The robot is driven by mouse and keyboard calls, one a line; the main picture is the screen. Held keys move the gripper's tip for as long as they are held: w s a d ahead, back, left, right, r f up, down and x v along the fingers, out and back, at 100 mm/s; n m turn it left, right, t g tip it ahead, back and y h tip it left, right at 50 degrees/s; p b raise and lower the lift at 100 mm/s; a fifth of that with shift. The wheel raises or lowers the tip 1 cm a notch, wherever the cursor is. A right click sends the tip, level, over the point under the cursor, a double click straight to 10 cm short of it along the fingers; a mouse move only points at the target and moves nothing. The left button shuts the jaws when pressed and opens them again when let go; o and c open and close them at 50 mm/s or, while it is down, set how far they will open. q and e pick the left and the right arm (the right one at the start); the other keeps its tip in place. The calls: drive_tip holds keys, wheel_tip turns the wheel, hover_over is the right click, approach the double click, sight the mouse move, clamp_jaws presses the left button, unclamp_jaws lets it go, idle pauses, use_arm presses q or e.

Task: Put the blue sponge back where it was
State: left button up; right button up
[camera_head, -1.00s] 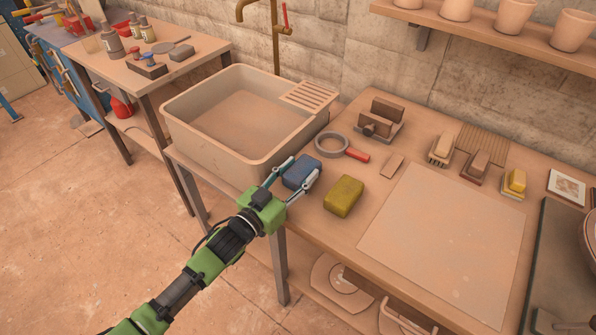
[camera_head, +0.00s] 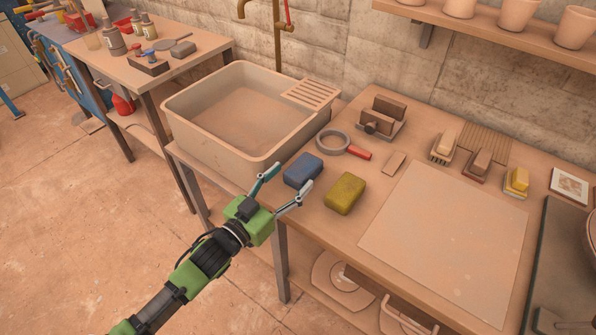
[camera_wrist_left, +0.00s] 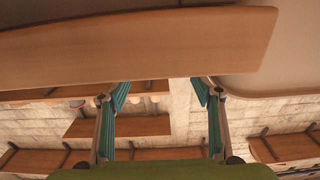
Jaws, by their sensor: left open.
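The blue sponge (camera_head: 303,170) lies on the wooden worktop, between the sink's right front corner and the yellow sponge (camera_head: 345,193). My left gripper (camera_head: 285,182) is open and empty at the front edge of the worktop. Its fingers point toward the blue sponge, and the sponge stands just beyond the fingertips, apart from them as far as I can tell. In the left wrist view the open fingers (camera_wrist_left: 160,88) show with nothing between them, and the sponge is not seen there. My right gripper is not in view.
The sink (camera_head: 245,120) stands left of the sponges. A magnifier-like ring with a red handle (camera_head: 334,142) lies behind them. A pale board (camera_head: 445,240) covers the worktop to the right. Brushes (camera_head: 480,165) and a shelf of pots (camera_head: 500,27) are farther back.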

use_arm(q)
drive_tip(key=v, duration=0.7)
drive_tip(key=shift+s+a+b, duration=0.15)
drive_tip(key=shift+s+b, duration=0.15)
